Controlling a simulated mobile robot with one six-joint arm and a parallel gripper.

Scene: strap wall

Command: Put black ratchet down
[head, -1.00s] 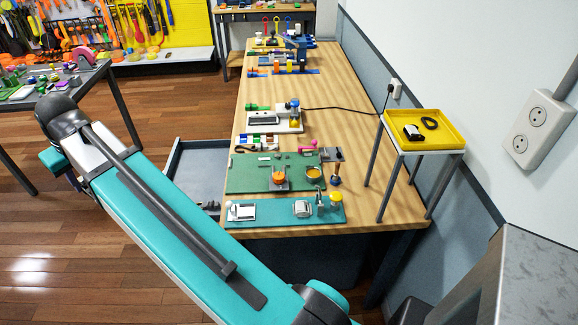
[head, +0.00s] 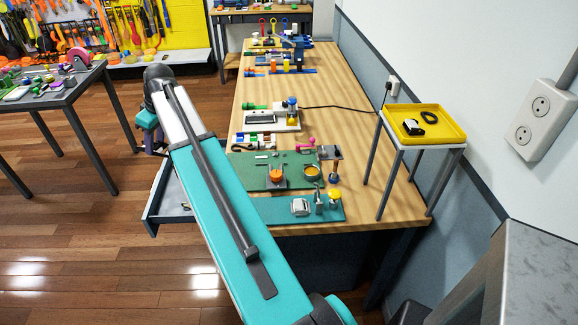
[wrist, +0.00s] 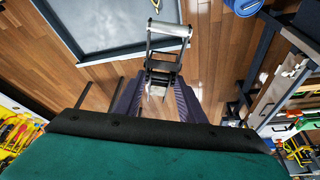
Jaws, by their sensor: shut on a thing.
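In the wrist view my gripper (wrist: 160,80) has its purple fingers closed on the black ratchet (wrist: 163,64). The ratchet has a dark open frame and a silver bar (wrist: 168,30) across its far end. It is held in the air, with wooden floor behind it. In the head view my arm reaches up at the left, and most of the gripper and the ratchet are hidden behind it.
A wooden bench (head: 360,205) carries a green mat (head: 300,183), a teal mat (head: 270,210) and several fixtures. A grey open drawer (head: 158,205) juts out at its left, partly behind my arm. A yellow tray (head: 450,135) with black items stands at the right.

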